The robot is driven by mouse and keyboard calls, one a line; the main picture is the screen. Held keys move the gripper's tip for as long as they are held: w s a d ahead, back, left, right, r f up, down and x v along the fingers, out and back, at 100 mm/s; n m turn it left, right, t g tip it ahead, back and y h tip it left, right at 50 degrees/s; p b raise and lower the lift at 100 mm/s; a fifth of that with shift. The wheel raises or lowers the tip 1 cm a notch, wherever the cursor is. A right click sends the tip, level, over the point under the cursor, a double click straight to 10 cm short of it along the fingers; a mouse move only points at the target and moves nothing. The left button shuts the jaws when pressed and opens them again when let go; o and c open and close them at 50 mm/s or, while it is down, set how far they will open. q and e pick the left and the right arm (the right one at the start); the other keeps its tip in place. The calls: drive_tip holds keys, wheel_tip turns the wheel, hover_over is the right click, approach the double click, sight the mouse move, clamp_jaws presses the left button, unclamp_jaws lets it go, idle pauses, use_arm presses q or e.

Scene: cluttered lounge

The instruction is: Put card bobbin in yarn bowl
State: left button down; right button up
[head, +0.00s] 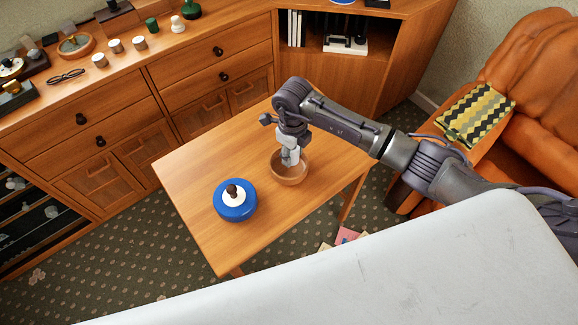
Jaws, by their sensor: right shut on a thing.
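The yarn bowl (291,181), a round brown bowl, stands on the wooden table toward its right side. My right gripper (290,160) points down over the bowl, with its fingertips at or inside the rim. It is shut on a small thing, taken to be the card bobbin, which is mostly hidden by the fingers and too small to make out. I cannot tell whether it touches the bowl. My left gripper is not in view.
On the table (205,160), a blue round object with a white and dark top (235,200) stands left of the bowl. Cluttered wooden cabinets (110,100) run behind. The table's far left is clear.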

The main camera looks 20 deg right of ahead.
sight(289, 169)
drive_tip(key=shift+a+f, duration=0.4)
drive_tip(key=shift+f, duration=0.05)
wheel_tip(289, 169, down, 4)
drive_tip(key=b, duration=0.3)
drive_tip(key=shift+r, duration=0.2)
drive_tip(key=shift+f+b, duration=0.2)
drive_tip(key=shift+b, duration=0.1)
drive_tip(key=o, duration=0.7)
drive_tip(key=shift+c, duration=0.2)
drive_tip(key=shift+r, duration=0.25)
wheel_tip(289, 169, up, 12)
